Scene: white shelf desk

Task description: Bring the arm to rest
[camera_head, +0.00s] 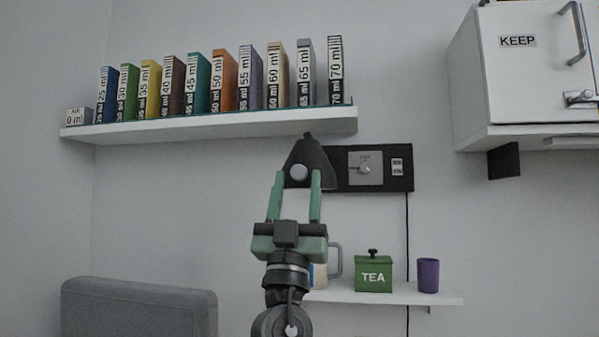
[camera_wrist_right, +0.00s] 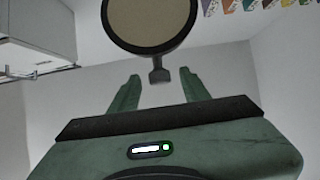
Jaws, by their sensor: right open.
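My right gripper (camera_head: 297,180) stands upright in the middle of the head view, its two green fingers pointing up and apart. Nothing shows held between them. It also shows open in the right wrist view (camera_wrist_right: 159,80). Behind the fingertips in the head view is a dark tapered fixture (camera_head: 311,152) with a pale round knob at the wall panel. In the right wrist view a round beige disc with a dark rim (camera_wrist_right: 150,22) and short dark stem lies beyond the fingertips; I cannot tell whether anything touches. My left gripper is not in view.
An upper shelf (camera_head: 230,125) holds several labelled coloured boxes. A black panel with a dial (camera_head: 395,182) is on the wall. A lower shelf (camera_head: 445,300) holds a partly hidden mug (camera_head: 335,262), green TEA tin (camera_head: 373,276) and purple cup (camera_head: 428,275). A KEEP cabinet (camera_head: 520,80) hangs right.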

